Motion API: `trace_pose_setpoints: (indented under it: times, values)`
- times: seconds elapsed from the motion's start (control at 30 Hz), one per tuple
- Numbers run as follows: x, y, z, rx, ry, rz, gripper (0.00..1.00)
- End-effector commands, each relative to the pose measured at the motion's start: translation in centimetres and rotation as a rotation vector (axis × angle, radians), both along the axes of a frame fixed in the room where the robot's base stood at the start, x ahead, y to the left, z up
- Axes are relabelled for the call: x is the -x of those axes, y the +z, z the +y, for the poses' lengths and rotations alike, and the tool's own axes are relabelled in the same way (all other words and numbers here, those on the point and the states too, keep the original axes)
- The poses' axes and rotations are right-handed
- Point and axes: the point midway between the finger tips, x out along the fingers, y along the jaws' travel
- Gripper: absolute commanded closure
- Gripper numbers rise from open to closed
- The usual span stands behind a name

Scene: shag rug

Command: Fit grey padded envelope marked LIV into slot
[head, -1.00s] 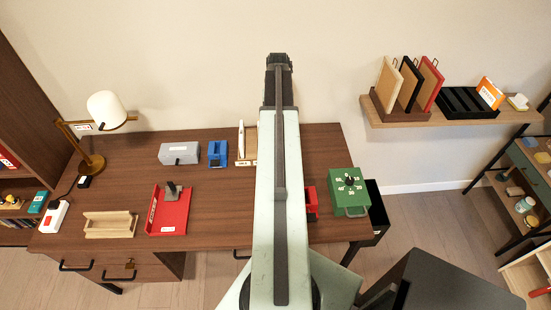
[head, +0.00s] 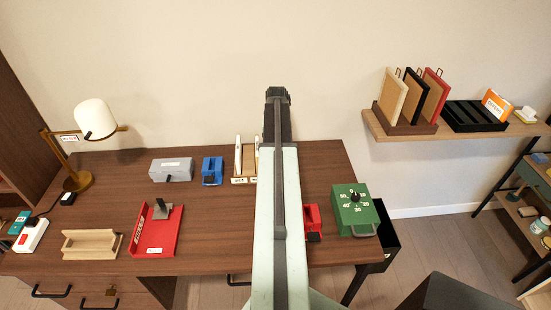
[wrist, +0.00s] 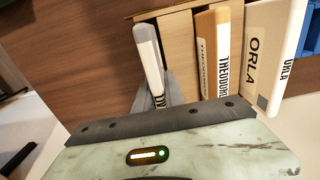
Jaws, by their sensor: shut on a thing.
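The grey padded envelope (wrist: 149,50) is in the wrist view, edge-on and slightly tilted, its marking partly covered at the lower end. My gripper (wrist: 157,92) is shut on its near end. The envelope lies over the left part of a wooden slotted rack (wrist: 180,48), beside a tan divider. I cannot tell whether it is inside a slot. In the rack to its right stand a brown envelope marked THEODORE (wrist: 213,50) and a white one marked ORLA (wrist: 262,50). In the head view the rack (head: 240,181) shows left of my arm, which hides its right part and my gripper.
On the desk (head: 222,225) are a blue device (head: 212,170), a grey box (head: 168,169), a red tray (head: 158,237), a wooden holder (head: 90,245), a lamp (head: 95,120), a red item (head: 312,220) and a green timer box (head: 352,208). A wall shelf (head: 400,131) is at right.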

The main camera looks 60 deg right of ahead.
Motion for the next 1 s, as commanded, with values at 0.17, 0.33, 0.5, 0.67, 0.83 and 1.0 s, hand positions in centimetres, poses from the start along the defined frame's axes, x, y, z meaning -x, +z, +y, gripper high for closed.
trace_pose_setpoints:
  times: [0.17,0.33,0.5,0.67,0.83,1.0]
  values:
    - [0.0,-1.5,0.0,0.000,0.000,0.000,1.00]
    - [0.0,-1.5,0.0,0.000,0.001,0.000,1.00]
    - [-0.1,-1.7,0.0,0.000,0.001,0.000,0.67]
    - [-0.1,-1.6,0.1,0.000,0.001,0.000,0.64]
    - [-0.1,-1.6,0.1,0.000,0.002,0.000,0.64]
    - [-0.1,-0.3,0.1,0.000,0.002,0.000,0.64]
